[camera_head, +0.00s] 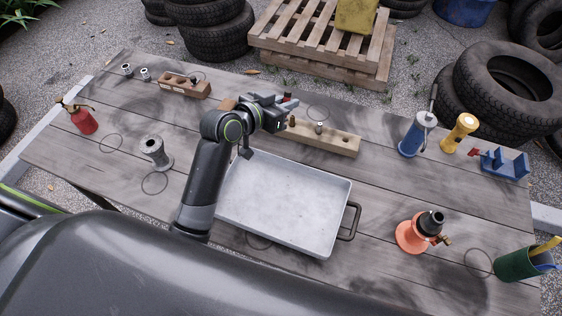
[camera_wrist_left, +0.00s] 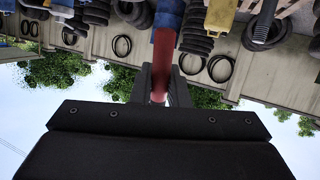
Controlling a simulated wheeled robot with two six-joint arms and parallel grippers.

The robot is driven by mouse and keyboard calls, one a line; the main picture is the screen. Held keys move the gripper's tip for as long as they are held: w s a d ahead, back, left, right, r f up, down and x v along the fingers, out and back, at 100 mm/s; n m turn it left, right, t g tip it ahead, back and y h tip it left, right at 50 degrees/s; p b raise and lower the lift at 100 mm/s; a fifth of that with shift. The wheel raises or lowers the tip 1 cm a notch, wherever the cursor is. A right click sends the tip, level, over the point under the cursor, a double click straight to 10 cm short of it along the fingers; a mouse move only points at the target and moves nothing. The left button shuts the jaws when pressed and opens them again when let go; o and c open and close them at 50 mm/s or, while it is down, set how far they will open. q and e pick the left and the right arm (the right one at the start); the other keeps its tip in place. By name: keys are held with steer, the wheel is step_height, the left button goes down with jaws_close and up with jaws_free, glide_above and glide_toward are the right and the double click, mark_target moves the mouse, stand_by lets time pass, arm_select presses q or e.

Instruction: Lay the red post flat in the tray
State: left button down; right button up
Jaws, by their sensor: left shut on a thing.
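The tray (camera_head: 285,205) is a shallow grey metal pan in the middle of the table in the head view. It is empty, with a dark handle on its right side. My left gripper (camera_head: 279,108) is beyond the tray's far edge, near the left end of a wooden block with holes. It is shut on the red post (camera_wrist_left: 163,50), which shows between the fingers in the left wrist view. In the head view only a small red part (camera_head: 288,98) shows at the fingertips; the rest is hidden. My right gripper is out of view.
The wooden block (camera_head: 340,141) lies just behind the tray with small pegs in it. A grey spool (camera_head: 154,152) stands left of my arm. An orange-based valve (camera_head: 412,234) and green cup (camera_head: 515,263) stand to the right. Blue (camera_head: 413,140) and yellow (camera_head: 460,132) cylinders stand at the back right.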

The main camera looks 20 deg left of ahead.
arm_select(q)
steer(key=s+d+f+m+g+h+p, duration=0.3)
steer(key=s+f+m+g+p, duration=0.15)
steer(key=m+g+p, duration=0.3)
steer(key=m+g+y+p, duration=0.4)
steer(key=m+g+p, duration=0.3)
steer(key=g, duration=0.1)
glide_above(287, 207)
steer(key=w+a, duration=0.1)
steer(key=w, duration=0.1)
step_height(287, 207, down, 5)
steer(key=shift+m, duration=0.35)
steer(key=f+b, duration=0.3)
steer(key=s+f+b, duration=0.1)
steer(key=f+b, duration=0.1)
steer(key=shift+a+f+b, duration=0.25)
steer(key=shift+f+b, duration=0.05)
steer(key=shift+w+f+b, duration=0.1)
steer(key=shift+f+b, duration=0.9)
steer(key=shift+f, duration=0.7)
steer(key=c, duration=1.3)
jaws_free()
